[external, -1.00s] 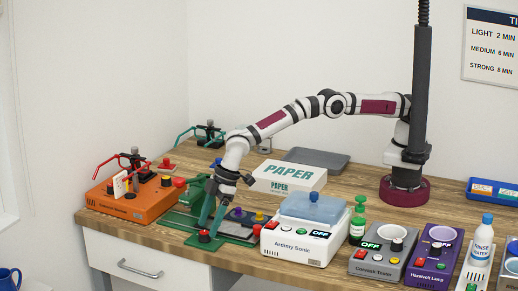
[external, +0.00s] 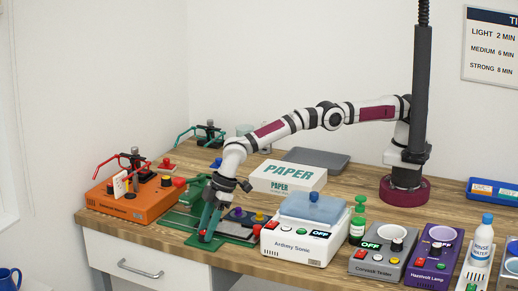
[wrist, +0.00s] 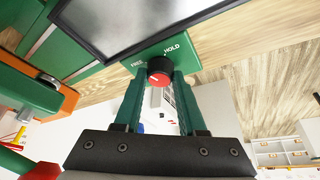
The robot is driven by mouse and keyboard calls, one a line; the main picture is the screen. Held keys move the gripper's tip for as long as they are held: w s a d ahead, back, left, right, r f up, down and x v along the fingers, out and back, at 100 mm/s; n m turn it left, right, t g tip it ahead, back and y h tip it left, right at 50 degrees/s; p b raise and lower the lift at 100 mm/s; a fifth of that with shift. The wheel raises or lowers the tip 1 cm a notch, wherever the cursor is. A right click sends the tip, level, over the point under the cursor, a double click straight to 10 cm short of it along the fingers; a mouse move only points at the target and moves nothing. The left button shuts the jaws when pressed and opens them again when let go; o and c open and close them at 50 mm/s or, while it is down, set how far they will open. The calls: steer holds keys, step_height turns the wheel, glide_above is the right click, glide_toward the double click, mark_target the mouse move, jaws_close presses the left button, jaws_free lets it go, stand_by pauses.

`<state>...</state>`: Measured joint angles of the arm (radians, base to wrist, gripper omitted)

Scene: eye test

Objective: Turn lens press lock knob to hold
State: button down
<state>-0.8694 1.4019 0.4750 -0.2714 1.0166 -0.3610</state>
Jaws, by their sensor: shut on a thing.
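The lock knob (wrist: 159,66) is black with a red end face. It sits on a green plate (wrist: 197,56) marked FREE on the left and HOLD on the right in the wrist view. My gripper (wrist: 160,76) is shut on the knob, with one green finger on each side. In the external view my gripper (external: 206,234) is down at the front edge of the green press base, and its fingers mostly hide the knob. I cannot tell clearly which label the knob points to.
An orange device (external: 130,202) stands to the left. A white Ardimy Sonic unit (external: 296,243) with a blue lid stands close on the right. A paper box (external: 287,178) lies behind. The table's front edge is close to my gripper.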

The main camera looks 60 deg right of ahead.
steer(key=shift+m+t+h, duration=0.4)
steer(key=shift+m+h, duration=0.1)
steer(key=shift+m, duration=1.1)
steer(key=shift+c, duration=2.4)
jaws_free()
steer(key=v, duration=1.6)
steer(key=shift+y, duration=0.3)
steer(key=x, duration=1.6)
steer(key=shift+d+f, duration=0.2)
steer(key=shift+d, duration=0.2)
